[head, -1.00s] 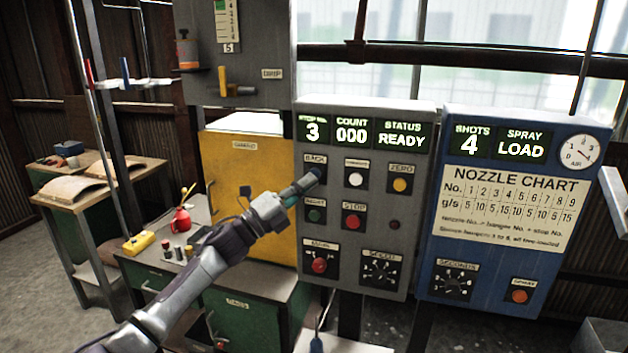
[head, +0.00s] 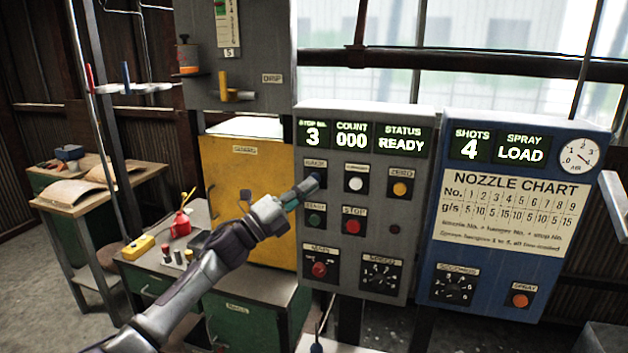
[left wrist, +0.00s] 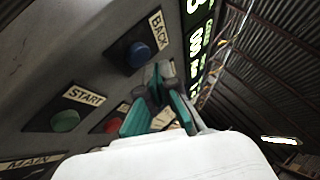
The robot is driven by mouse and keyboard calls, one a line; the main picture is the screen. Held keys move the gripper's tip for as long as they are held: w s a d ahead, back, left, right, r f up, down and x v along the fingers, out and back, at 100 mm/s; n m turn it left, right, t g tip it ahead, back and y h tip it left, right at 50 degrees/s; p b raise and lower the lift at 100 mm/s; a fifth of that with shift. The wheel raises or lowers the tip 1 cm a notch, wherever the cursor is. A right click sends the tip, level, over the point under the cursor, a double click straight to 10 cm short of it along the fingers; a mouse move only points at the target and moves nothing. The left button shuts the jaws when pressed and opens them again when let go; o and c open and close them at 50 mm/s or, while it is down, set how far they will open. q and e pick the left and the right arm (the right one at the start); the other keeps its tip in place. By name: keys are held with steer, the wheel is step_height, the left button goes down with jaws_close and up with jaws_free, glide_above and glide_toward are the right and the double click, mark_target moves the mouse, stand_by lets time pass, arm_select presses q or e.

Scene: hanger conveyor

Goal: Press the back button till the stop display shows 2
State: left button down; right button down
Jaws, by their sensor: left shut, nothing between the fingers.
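The grey control panel (head: 368,285) carries a stop display (head: 313,135) that reads 3. The blue back button (head: 318,179) sits below its BACK label at the panel's upper left; in the head view my gripper partly covers it. It shows clearly in the left wrist view (left wrist: 137,53). My left gripper (head: 306,187) is shut and empty, its tip close to the back button. In the left wrist view its teal and grey fingers (left wrist: 157,90) lie beside the button; I cannot tell whether they touch it. My right gripper is not in view.
The green start button (head: 315,220) is just below, with the white button (head: 355,184) and red stop button (head: 353,227) to the right. A blue spray box (head: 510,270) stands right of the panel. A yellow cabinet (head: 245,185) is behind my arm.

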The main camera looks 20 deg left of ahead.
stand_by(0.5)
arm_select(q)
steer(key=shift+w+b, duration=0.3)
steer(key=shift+w, duration=0.15)
